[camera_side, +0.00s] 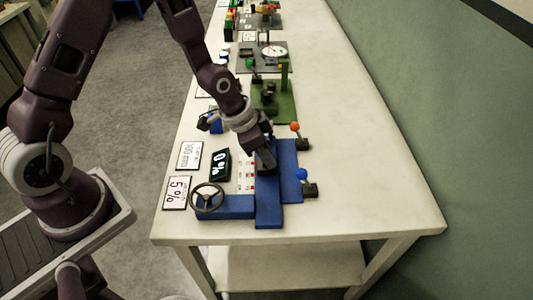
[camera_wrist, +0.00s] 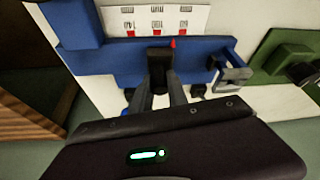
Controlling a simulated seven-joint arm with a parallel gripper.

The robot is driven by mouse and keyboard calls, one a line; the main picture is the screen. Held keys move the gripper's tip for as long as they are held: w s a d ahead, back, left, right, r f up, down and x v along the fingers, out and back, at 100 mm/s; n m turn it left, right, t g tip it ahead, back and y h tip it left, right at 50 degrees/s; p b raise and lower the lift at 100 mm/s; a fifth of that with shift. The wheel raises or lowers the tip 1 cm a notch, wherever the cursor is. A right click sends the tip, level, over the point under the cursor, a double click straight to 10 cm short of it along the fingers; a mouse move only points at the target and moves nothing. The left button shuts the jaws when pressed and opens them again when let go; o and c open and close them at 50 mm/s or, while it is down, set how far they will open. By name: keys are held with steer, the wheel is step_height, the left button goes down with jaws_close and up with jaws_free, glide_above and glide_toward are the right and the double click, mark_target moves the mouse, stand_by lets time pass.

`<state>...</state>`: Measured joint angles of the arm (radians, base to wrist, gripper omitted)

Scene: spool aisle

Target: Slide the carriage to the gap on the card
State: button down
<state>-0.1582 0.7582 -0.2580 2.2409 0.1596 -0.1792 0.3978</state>
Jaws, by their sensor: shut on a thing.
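The carriage is a dark block with a red pointer (camera_wrist: 172,43) on a blue rail (camera_side: 268,212); the rail also shows in the wrist view (camera_wrist: 105,58). My gripper (camera_side: 263,157) reaches down over the rail. In the wrist view my gripper (camera_wrist: 160,90) is shut on the carriage's dark upright grip (camera_wrist: 159,58). A white scale card (camera_wrist: 150,20) with red marks and small print lies along the rail; the pointer is near its right-hand marks. In the side view my gripper partly hides the carriage. White cards read 5% (camera_side: 177,192) and 100 mm (camera_side: 189,156). A black display (camera_side: 220,164) reads 0%.
A grey handwheel (camera_side: 207,197) sits at the rail's near end. Levers with an orange knob (camera_side: 295,127) and a blue knob (camera_side: 302,174) stand to the right. A green fixture (camera_side: 274,105) stands beyond. The table's right side (camera_side: 365,170) is clear.

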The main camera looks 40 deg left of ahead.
steer(key=shift+s+d, duration=0.75)
steer(key=shift+d, duration=0.05)
steer(key=c, duration=1.3)
jaws_free()
